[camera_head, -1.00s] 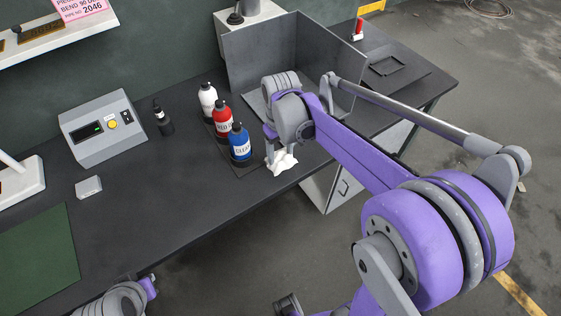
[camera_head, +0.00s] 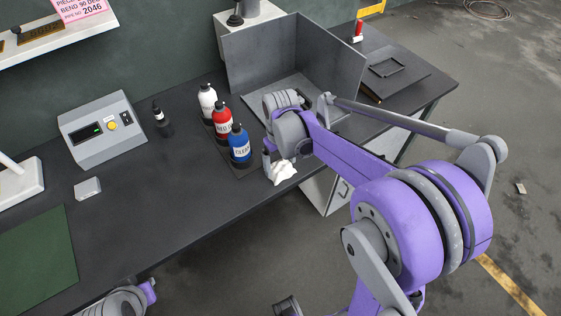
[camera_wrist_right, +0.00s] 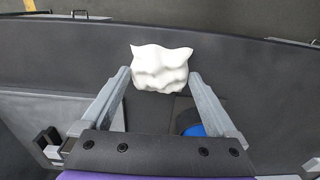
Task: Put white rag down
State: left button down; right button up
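The white rag (camera_head: 283,173) is a small crumpled lump at the front edge of the dark workbench, right of the blue bottle. My right gripper (camera_head: 279,163) is just above it, fingers pointing down. In the right wrist view the rag (camera_wrist_right: 160,68) sits between the spread fingertips of my right gripper (camera_wrist_right: 160,76), with both its upper corners showing. The fingers stand wide apart at its sides; any light contact is hard to tell. My left gripper (camera_head: 150,288) is only partly visible at the lower left, and its fingers cannot be made out.
White (camera_head: 208,101), red (camera_head: 222,122) and blue (camera_head: 239,147) bottles stand in a tray left of my right gripper. A grey metal enclosure (camera_head: 262,62) is behind it. A control box (camera_head: 101,130) and small black bottle (camera_head: 162,118) stand left. The bench's front middle is clear.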

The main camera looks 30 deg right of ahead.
aim_at(281, 164)
jog(key=shift+r, duration=0.3)
notch_tip(281, 164, up, 11)
jog(key=p, duration=0.1)
jog(key=s+a+f+t, duration=0.2)
jog(key=s+a+f, duration=0.1)
jog(key=s, duration=0.4)
jog(key=s+a+f+m+t, duration=0.1)
jog(key=s+a+f+t, duration=0.2)
jog(key=s, duration=0.5)
jog(key=shift+a+f+t, duration=0.3)
jog(key=shift+a+f, duration=0.1)
jog(key=shift+f, duration=0.35)
